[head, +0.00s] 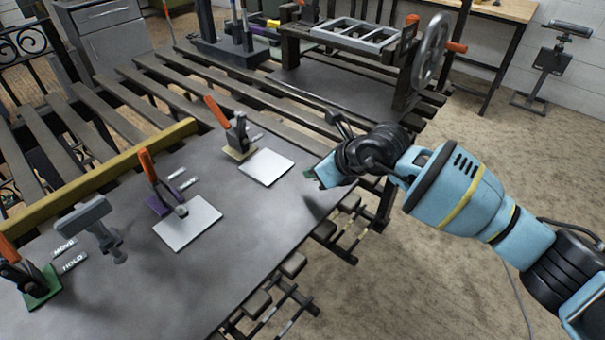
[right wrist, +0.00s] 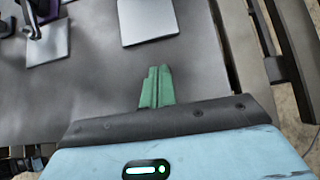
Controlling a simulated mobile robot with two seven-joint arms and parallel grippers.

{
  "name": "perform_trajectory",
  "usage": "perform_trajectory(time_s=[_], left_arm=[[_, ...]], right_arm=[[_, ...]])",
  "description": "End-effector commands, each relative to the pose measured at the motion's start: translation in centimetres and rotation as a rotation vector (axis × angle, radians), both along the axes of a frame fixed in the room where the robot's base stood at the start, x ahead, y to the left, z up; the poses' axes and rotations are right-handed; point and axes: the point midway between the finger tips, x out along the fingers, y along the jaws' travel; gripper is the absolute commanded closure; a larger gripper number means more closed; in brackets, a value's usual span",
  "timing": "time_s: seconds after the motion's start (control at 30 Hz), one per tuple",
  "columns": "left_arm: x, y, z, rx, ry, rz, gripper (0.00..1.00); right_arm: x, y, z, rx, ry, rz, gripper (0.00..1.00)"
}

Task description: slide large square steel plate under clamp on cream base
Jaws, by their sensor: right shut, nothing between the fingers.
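A square steel plate (head: 266,167) lies flat on the dark table, its far-left edge close to the cream base (head: 238,153) of a toggle clamp. That clamp's orange handle (head: 216,112) is raised. I cannot tell whether the plate's edge is under the clamp tip. The plate also shows at the top of the right wrist view (right wrist: 148,20). My right gripper (head: 324,173) is just right of the plate, near the table's right edge; its green fingers (right wrist: 156,87) are shut and empty, apart from the plate. My left gripper is out of view.
A second steel plate (head: 188,223) lies at a purple-based clamp (head: 166,196), whose tip is over it. A green-based clamp (head: 36,288) and a grey T-shaped piece (head: 92,218) stand left. A yellow bar (head: 95,183) bounds the table's far-left side. A wheeled roller frame (head: 360,40) stands behind.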

Motion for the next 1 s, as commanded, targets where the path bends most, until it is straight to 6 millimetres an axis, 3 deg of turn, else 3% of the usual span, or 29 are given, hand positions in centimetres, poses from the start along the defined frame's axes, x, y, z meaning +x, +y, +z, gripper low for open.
perform_trajectory(time_s=[0.3,0.63,0.77,1.0], left_arm=[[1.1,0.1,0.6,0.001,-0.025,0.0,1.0],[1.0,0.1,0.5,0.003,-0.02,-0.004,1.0],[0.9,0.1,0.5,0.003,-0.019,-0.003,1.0],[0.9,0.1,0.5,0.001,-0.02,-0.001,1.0]], right_arm=[[-2.0,-2.7,3.4,0.0,-0.001,0.002,1.0],[-2.5,-3.1,4.0,0.005,0.003,0.001,1.0],[-4.0,-1.8,2.8,0.079,0.062,0.019,1.0],[-11.1,3.4,0.2,0.503,0.369,0.039,1.0]])
